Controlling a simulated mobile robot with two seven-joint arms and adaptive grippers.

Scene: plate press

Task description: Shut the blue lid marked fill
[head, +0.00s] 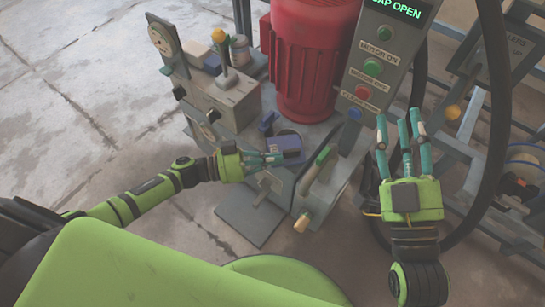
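A small blue lid (291,146) sits at the front of the machine, beside a round dark opening (289,134). A fill marking cannot be read on it. My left gripper (275,158) reaches in from the left with its teal fingertips at the lid's near left side. Whether they touch it, and how far apart they are, I cannot tell. My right gripper (405,122) is raised in front of the control panel, fingers spread, empty and apart from the lid.
A red ribbed motor (308,55) stands behind the lid. The control panel (370,82) has a display reading "CAP OPEN" and several buttons. A green-gripped lever (318,165) rises just right of the lid.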

